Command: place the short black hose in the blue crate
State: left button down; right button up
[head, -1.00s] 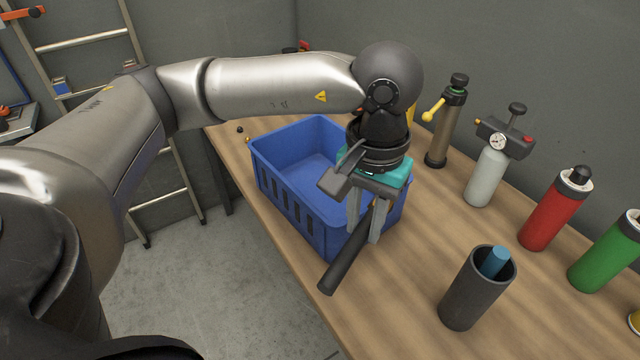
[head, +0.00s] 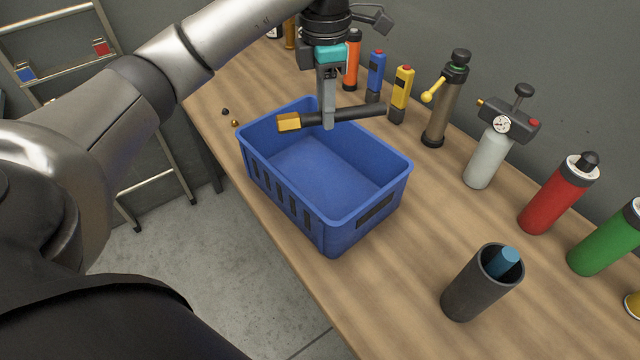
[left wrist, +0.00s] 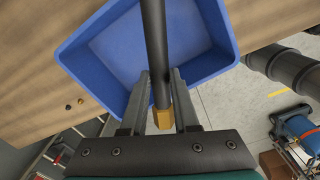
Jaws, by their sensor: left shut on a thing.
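The short black hose (head: 358,113) has a dark tube and a yellow-gold end fitting. My left gripper (head: 328,122) is shut on it and holds it roughly level above the far part of the blue crate (head: 375,198). The hose's gold end is over the crate and its other end reaches past the far right rim. In the left wrist view the hose (left wrist: 154,45) runs between the fingers (left wrist: 160,85), with the crate (left wrist: 205,70) below. The crate's visible floor is bare. My right gripper is not in view.
The crate stands on a wooden table (head: 400,290). A dark cup with a blue rod (head: 470,290) stands at the front right. Pump bottles, a red canister (head: 555,200) and a green canister (head: 605,240) line the wall. Small yellow and blue items stand behind the crate.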

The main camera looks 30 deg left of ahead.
aim_at(316, 190)
pick_arm(q)
jog(key=a+f+n, duration=0.1)
jog(key=f, duration=0.5)
jog(key=f+n+b, duration=0.1)
jog(key=f+n, duration=0.1)
jog(key=f, duration=0.5)
jog(key=a+f+n+b, duration=0.1)
jog(key=f+n, duration=0.1)
jog(key=f, duration=0.5)
jog(key=shift+w+a, duration=0.25)
jog(key=shift+a, duration=0.05)
jog(key=c, duration=1.1)
grip_release()
jog(key=shift+f, duration=0.15)
jog(key=o, duration=0.4)
jog(key=shift+o, duration=0.2)
jog(key=shift+r, duration=0.25)
notch_tip(316, 190, up, 12)
jog(key=p, duration=0.1)
jog(key=shift+s, duration=0.15)
